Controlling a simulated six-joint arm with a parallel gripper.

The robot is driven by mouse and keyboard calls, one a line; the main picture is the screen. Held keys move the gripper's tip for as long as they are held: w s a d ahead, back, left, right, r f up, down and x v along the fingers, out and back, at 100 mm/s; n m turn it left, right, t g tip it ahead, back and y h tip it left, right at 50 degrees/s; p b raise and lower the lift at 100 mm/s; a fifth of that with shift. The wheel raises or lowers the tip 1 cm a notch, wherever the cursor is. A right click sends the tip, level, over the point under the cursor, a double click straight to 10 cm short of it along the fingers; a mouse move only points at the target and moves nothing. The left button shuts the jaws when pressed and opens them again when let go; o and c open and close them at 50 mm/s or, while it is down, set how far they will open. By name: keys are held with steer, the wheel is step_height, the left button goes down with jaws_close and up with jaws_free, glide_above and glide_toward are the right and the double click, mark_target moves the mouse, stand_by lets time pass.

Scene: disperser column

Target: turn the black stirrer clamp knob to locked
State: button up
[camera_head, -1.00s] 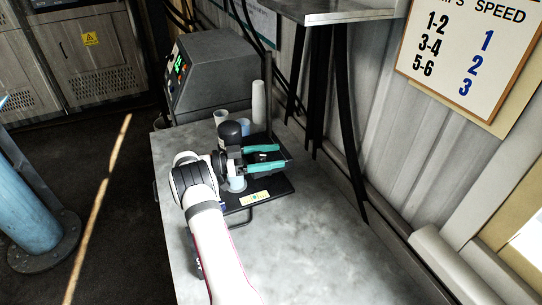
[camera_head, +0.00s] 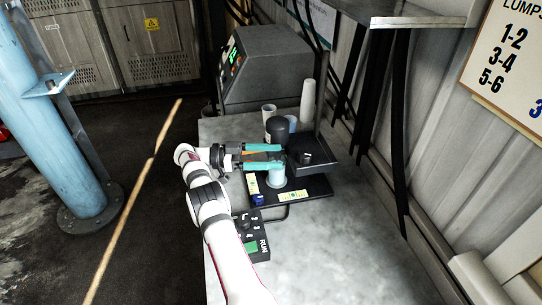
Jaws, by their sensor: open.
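The stirrer stands on the grey table, with a dark cylindrical motor (camera_head: 277,129) and a dark block (camera_head: 318,160) on its right side. A small black knob (camera_head: 306,157) with a pale mark shows on top of the block; its setting is too small to read. My gripper (camera_head: 284,157) is open, its two teal fingers pointing right. The fingertips are beside the left edge of the block, short of the knob and apart from it. A clear cup (camera_head: 276,179) stands below the fingers on the black base plate (camera_head: 318,188).
A control box marked RUN (camera_head: 252,242) sits at the table's front left. The grey table (camera_head: 325,260) is clear at front right.

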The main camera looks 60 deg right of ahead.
steer(key=m+t+h, duration=0.7)
steer(key=m+t, duration=0.1)
steer(key=m, duration=2.1)
glide_toward(309, 153)
steer(key=x, duration=1.2)
steer(key=shift+w+f, duration=0.2)
steer(key=shift+f, duration=0.2)
steer(key=shift+c, duration=0.3)
jaws_close()
